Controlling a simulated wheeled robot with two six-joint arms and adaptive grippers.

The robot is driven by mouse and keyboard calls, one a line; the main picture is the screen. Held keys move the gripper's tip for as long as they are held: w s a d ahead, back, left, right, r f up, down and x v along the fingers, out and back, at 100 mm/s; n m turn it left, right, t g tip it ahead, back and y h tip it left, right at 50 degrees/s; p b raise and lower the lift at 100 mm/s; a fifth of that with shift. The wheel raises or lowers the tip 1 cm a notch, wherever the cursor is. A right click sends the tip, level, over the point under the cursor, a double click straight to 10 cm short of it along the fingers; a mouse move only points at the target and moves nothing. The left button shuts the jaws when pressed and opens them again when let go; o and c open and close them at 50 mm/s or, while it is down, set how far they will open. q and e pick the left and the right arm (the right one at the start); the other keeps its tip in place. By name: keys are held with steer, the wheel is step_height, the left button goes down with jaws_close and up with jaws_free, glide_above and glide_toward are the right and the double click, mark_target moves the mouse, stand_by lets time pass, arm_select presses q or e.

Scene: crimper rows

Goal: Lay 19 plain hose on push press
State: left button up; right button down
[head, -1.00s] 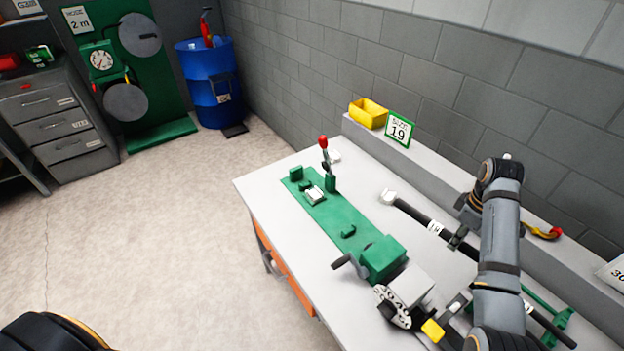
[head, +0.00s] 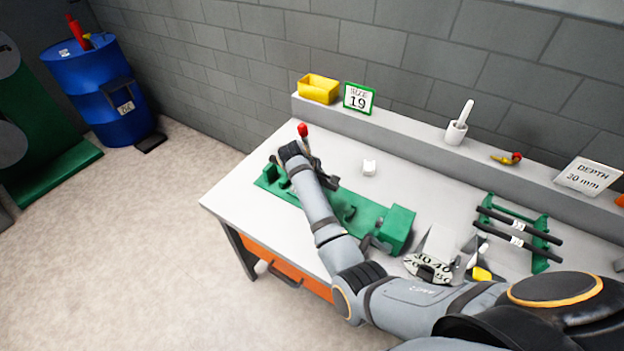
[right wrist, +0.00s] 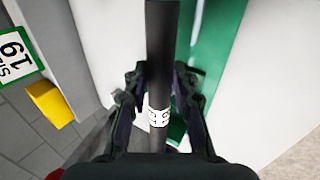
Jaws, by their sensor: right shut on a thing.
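My right gripper (right wrist: 158,82) is shut on a black hose (right wrist: 163,35) in the right wrist view. The hose runs straight between the fingers and bears a white label (right wrist: 158,117), partly readable. Behind it lies the green push press plate (right wrist: 217,40). In the head view my right arm reaches over the green push press (head: 347,207), and the right gripper (head: 314,172) is near its red-knobbed lever (head: 303,131). The arm hides part of the press, and I cannot make out the held hose there. Whether the hose touches the press is unclear. My left gripper is not in view.
At right are a green rack (head: 541,262) with black hoses (head: 519,222) and a numbered dial (head: 428,268).

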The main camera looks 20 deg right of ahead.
steer(key=shift+w+a, duration=0.2)
steer(key=shift+a, duration=0.05)
steer(key=shift+w+h, duration=0.1)
steer(key=shift+h, duration=0.2)
steer(key=shift+d, duration=0.15)
steer(key=shift+r+p, duration=0.1)
steer(key=shift+p, duration=0.65)
step_height(320, 180, down, 6)
steer(key=b, duration=0.3)
steer(key=shift+f, duration=0.2)
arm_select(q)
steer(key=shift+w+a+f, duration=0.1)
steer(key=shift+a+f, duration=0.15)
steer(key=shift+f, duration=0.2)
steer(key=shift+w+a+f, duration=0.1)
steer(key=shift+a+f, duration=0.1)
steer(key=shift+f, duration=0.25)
arm_select(e)
steer(key=shift+f, duration=0.2)
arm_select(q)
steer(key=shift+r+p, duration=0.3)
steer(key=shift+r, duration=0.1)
arm_select(e)
steer(key=shift+r, duration=0.1)
steer(key=shift+f, duration=0.45)
